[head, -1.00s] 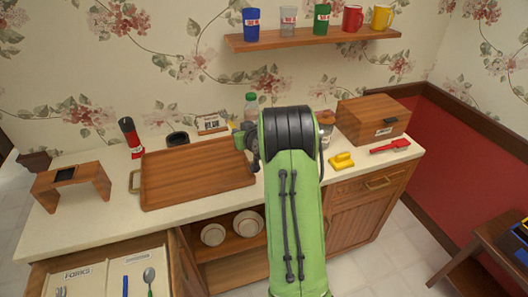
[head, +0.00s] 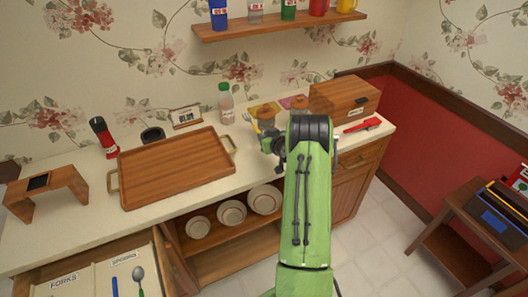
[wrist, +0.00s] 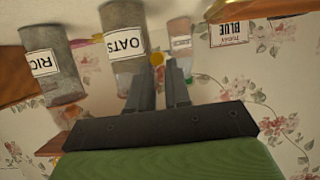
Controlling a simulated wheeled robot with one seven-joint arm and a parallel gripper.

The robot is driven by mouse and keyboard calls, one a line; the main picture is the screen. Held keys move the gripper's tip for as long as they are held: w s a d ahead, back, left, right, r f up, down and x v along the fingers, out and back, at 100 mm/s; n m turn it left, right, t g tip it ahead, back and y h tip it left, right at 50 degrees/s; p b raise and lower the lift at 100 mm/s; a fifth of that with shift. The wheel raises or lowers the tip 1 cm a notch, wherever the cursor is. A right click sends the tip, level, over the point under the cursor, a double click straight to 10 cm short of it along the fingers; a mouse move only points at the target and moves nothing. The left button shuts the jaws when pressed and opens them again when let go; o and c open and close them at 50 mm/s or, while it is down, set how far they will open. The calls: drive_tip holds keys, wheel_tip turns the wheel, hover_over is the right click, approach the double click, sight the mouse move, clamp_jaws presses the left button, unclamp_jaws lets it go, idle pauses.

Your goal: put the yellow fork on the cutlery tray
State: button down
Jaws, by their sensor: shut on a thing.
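My gripper (head: 266,140) is shut on the yellow fork (head: 248,118), beside the jars at the back of the counter. The fork's pale tines stick up left of the gripper; its yellow end (wrist: 157,60) shows between the fingertips (wrist: 162,78) in the wrist view. A brown wooden tray (head: 175,168) with two brass handles lies empty on the counter, left of the gripper. At lower left, an open drawer holds a pale divided insert (head: 94,280) labelled FORKS and SPOONS. A blue handle and a green-handled spoon lie in its SPOONS part. The FORKS part is cut off.
Labelled jars (wrist: 122,50) stand close to the fingers. A green-capped bottle (head: 225,103), red pepper mill (head: 103,137), wooden box (head: 343,97) and red-handled tool (head: 362,125) are on the counter. A mug shelf (head: 280,27) hangs above. Plates (head: 232,213) stand below.

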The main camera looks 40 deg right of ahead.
sight(265, 158)
wheel_tip(265, 158, down, 7)
drive_tip(key=shift+f, duration=0.2)
drive_tip(key=shift+f+b, duration=0.1)
drive_tip(key=shift+b, duration=0.2)
drive_tip(key=c, duration=1.1)
unclamp_jaws()
